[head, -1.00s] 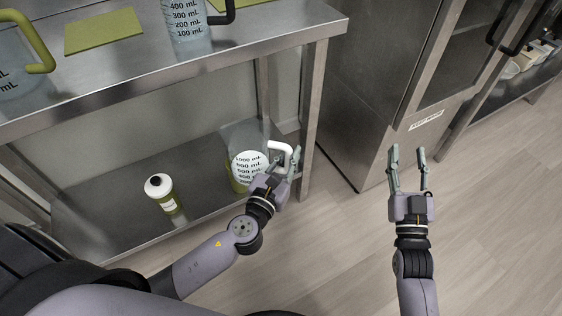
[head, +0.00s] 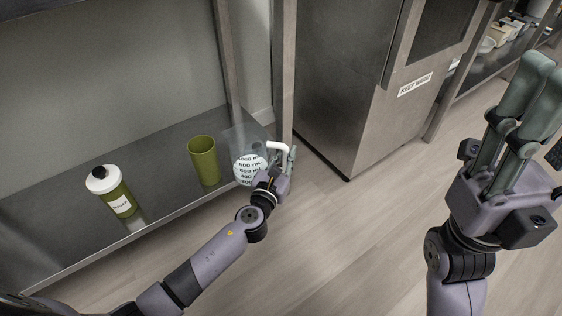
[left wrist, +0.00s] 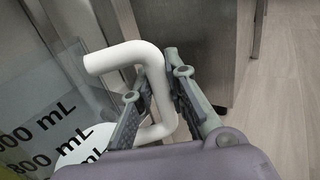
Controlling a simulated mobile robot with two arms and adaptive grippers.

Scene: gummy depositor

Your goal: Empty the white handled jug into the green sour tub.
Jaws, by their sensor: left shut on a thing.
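The clear jug (head: 237,143) has black mL marks, a white handle and a white area behind its marks. It is at the right end of the lower shelf; I cannot tell whether it touches the shelf. My left gripper (head: 284,160) is shut on its handle (head: 277,147). In the left wrist view, the fingers (left wrist: 155,90) are on either side of the white handle (left wrist: 150,62). An open olive-green tub (head: 204,163) stands upright on the shelf, left of the jug; no label shows. My right gripper (head: 528,115) is raised at the right, its fingers overlapping in view.
A green bottle (head: 122,201) with a white top and black cap stands left on the lower shelf (head: 160,213). A steel post (head: 283,70) rises close behind the jug. A steel cabinet (head: 345,90) stands to the right. The floor in front is clear.

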